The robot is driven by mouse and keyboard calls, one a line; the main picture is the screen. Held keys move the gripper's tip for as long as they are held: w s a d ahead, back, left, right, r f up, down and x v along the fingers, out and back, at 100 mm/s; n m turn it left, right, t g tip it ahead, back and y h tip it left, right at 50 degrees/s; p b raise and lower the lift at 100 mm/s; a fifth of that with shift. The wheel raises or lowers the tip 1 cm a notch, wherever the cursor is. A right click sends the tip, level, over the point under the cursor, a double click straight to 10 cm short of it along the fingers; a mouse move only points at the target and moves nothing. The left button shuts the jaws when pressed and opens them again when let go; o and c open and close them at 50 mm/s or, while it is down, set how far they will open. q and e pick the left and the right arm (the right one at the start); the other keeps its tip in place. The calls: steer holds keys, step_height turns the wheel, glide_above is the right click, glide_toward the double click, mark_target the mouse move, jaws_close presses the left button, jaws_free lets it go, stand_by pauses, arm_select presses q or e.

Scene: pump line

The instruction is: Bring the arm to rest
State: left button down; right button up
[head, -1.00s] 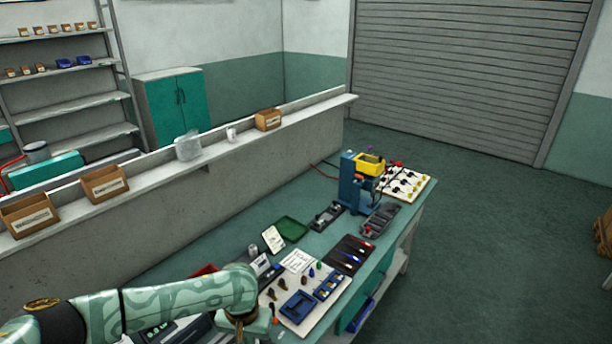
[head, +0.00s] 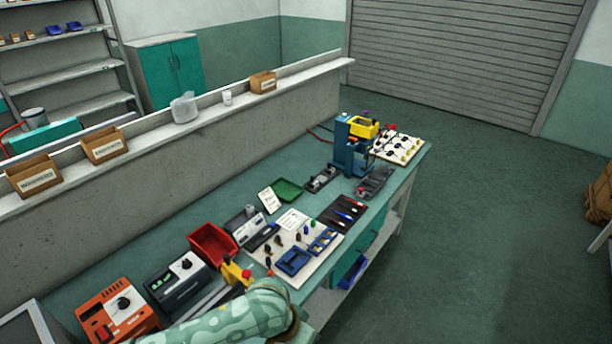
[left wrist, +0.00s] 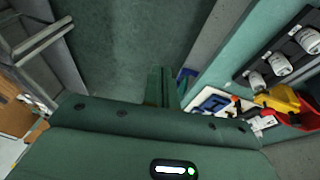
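My left arm (head: 235,318), patterned pale green, shows at the bottom of the head view, over the near end of the bench. Its gripper is out of that picture. In the left wrist view the dark green hand (left wrist: 155,140) with a small lit display fills the bottom. I cannot make out its fingers clearly enough to tell whether they are open or shut. I see nothing held. The hand is above the floor beside the bench edge. My right arm and gripper are in neither view.
The bench holds a red bin (head: 212,243), an orange device (head: 117,312), a black-and-grey device (head: 177,282), a white board (head: 268,258) with blue trays, and a blue press (head: 350,150). A ledge with cardboard boxes (head: 104,146) runs behind. The floor (head: 470,240) right of the bench is clear.

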arm_select(q)
steer(key=s+a+r+t+y, duration=0.2)
steer(key=s+a+r+y, duration=0.1)
steer(key=a, duration=0.7)
steer(key=s+a+r+t+y, duration=0.2)
steer(key=s+a+r, duration=0.15)
steer(key=a, duration=0.55)
steer(key=s+a+r+t+y, duration=0.2)
steer(key=s+a+r+y, duration=0.15)
steer(key=a, duration=0.65)
steer(key=s+d+f+g+h+b, duration=0.2)
steer(key=f+b, duration=0.2)
steer(key=f, duration=1.4)
steer(key=s+d+f+g+h+b, duration=0.1)
steer(key=s+d+f+b, duration=0.3)
steer(key=f, duration=1.4)
steer(key=s+a+f+n+g+h+b, duration=0.1)
steer(key=s+f+b, duration=0.6)
steer(key=s+f, duration=1.1)
step_height(320, 180, down, 4)
steer(key=n+g+h, duration=0.1)
steer(key=n+g, duration=0.1)
steer(key=shift+s+n+b, duration=0.25)
steer(key=shift+n+b, duration=0.05)
steer(key=shift+b, duration=0.05)
steer(key=shift+a+g, duration=0.1)
steer(key=shift+g, duration=0.2)
